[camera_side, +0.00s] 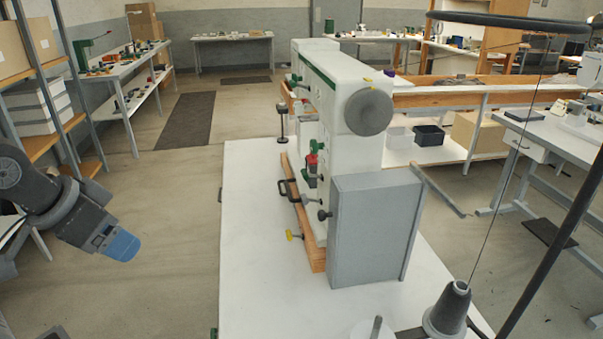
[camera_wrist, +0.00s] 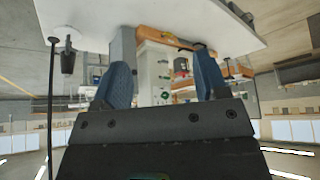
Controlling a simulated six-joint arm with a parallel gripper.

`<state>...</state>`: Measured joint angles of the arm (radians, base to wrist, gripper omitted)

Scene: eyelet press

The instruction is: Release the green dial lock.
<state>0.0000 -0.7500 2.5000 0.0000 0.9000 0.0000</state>
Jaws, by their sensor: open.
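A white press machine (camera_side: 378,152) with green trim stands on a white table (camera_side: 245,250). Small green parts show on its left face: one green part (camera_side: 310,160) beside a red piece, and another (camera_side: 296,80) higher up. I cannot tell which is the dial lock. My gripper (camera_side: 122,245) hangs at the left, well apart from the machine, with blue fingers pointing down and right. In the wrist view, the picture is upside down. There my gripper (camera_wrist: 160,58) has its two blue fingers spread apart with nothing between them, and the machine (camera_wrist: 155,75) shows small beyond them.
A grey box (camera_side: 370,235) stands at the machine's near end. A thread cone (camera_side: 449,308) stands at the front right. The floor between my gripper and the table is clear.

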